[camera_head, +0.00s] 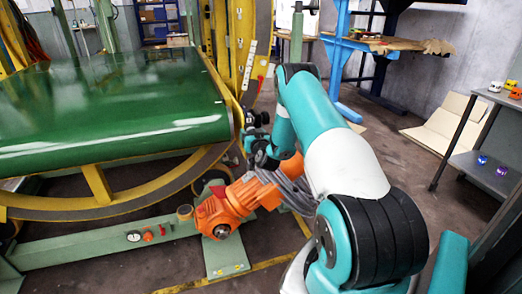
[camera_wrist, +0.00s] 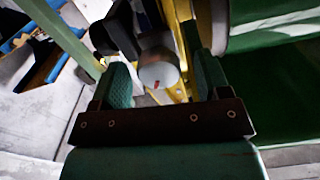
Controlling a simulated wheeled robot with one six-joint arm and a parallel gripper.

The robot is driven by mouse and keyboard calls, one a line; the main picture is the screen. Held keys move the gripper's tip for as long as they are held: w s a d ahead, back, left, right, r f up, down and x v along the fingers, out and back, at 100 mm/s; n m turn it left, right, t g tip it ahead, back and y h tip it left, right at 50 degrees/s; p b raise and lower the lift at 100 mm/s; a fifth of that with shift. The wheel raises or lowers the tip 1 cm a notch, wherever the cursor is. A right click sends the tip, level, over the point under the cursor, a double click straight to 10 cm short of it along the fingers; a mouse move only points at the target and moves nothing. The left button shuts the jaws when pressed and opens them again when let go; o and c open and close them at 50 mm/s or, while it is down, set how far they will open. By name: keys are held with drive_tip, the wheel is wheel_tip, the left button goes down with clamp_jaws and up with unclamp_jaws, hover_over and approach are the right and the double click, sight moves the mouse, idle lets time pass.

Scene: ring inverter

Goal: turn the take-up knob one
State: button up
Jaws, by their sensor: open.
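A round, light grey knob face with a small red mark (camera_wrist: 158,76) shows in the wrist view, and I take it to be the take-up knob. It lies between the two green-padded fingers of my gripper (camera_wrist: 163,82), with gaps to both sides. The fingers are apart and hold nothing. I cannot tell how deep the knob sits between them. In the head view my gripper (camera_head: 250,134) is at the right side of the machine, by the yellow frame. There the knob is hidden or too small to make out.
A wide green belt (camera_head: 110,105) on a yellow curved frame (camera_head: 95,187) fills the left. An orange motor (camera_head: 225,208) stands low below my gripper. A blue stand (camera_head: 340,55) is behind, and a grey shelf (camera_head: 487,170) with small coloured items is at right.

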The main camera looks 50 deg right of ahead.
drive_tip(key=b+v, duration=1.6)
drive_tip(key=b, duration=0.5)
drive_tip(key=shift+s+a, duration=0.15)
